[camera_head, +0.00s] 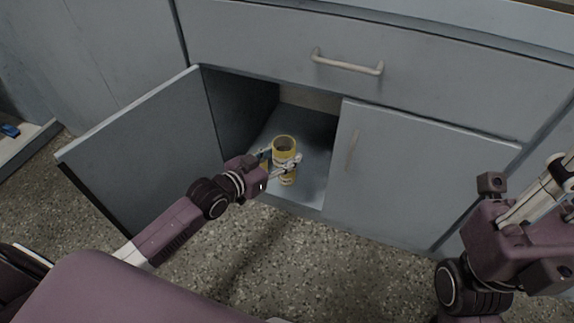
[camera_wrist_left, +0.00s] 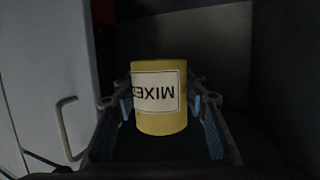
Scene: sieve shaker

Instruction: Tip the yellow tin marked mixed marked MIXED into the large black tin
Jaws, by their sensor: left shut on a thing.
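The yellow tin (camera_head: 285,148) is upright at the front of the open cupboard, its open top showing a dark inside. It also shows in the left wrist view (camera_wrist_left: 160,122), with its white MIXED label upside down in the picture. My left gripper (camera_head: 280,160) is shut around the tin's sides, one finger on each side. I cannot tell whether the tin's base touches the cupboard floor. My right gripper (camera_head: 538,190) is at the right edge, partly cut off, away from the tin; its finger gap is unclear. I see no large black tin.
The open cupboard door (camera_head: 145,150) stands out left of my left gripper. A closed door (camera_head: 420,170) is right of the opening, and a closed drawer (camera_head: 400,50) is above. The cupboard floor (camera_head: 310,185) looks bare around the tin. Speckled floor (camera_head: 330,260) lies in front.

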